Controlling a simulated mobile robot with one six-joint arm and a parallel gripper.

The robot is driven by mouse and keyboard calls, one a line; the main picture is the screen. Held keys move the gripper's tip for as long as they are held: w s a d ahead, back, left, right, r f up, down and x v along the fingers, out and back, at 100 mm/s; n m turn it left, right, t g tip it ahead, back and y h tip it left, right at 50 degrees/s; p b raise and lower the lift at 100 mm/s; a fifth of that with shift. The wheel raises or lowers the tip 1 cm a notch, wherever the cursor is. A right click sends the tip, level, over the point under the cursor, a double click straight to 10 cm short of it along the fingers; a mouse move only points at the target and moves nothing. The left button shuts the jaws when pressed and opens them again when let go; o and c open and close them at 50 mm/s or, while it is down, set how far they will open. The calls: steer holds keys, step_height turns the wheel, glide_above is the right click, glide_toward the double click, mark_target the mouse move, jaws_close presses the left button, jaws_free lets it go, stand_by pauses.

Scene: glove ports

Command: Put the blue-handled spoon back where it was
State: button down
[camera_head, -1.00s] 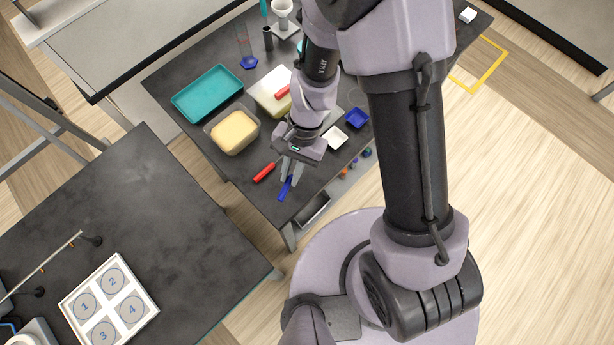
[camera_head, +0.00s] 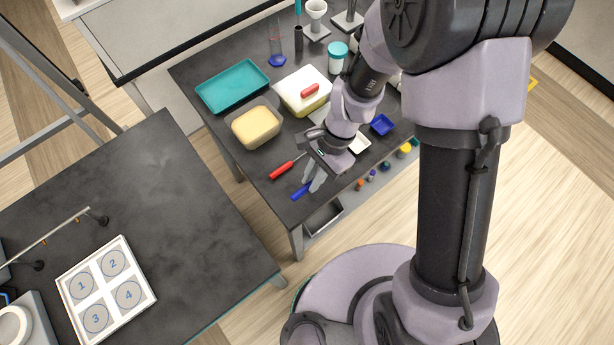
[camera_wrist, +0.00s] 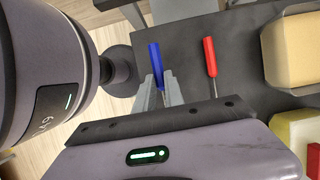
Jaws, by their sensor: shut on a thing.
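The blue-handled spoon (camera_head: 301,191) is at the near end of the dark bench, its handle pointing toward the front left edge. My gripper (camera_head: 314,178) is shut on it. In the wrist view the blue handle (camera_wrist: 154,57) sticks out beyond the fingertips (camera_wrist: 161,80), and the metal part runs back between the fingers. The spoon's bowl is hidden by my gripper. I cannot tell whether the spoon touches the bench. A red-handled tool (camera_head: 283,169) lies just left of my gripper; its red handle also shows in the wrist view (camera_wrist: 209,54), apart from the fingers.
A small blue dish (camera_head: 382,125) and white dish (camera_head: 360,142) are right of my gripper. Another table holds a numbered board (camera_head: 106,287).

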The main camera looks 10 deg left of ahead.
steer(key=shift+w+a+f, duration=0.3)
steer(key=shift+w+a, duration=0.55)
steer(key=shift+a, duration=0.05)
steer(key=shift+f+b, duration=0.8)
steer(key=shift+f, duration=0.95)
steer(key=c, duration=1.4)
jaws_free()
steer(key=shift+c, duration=0.2)
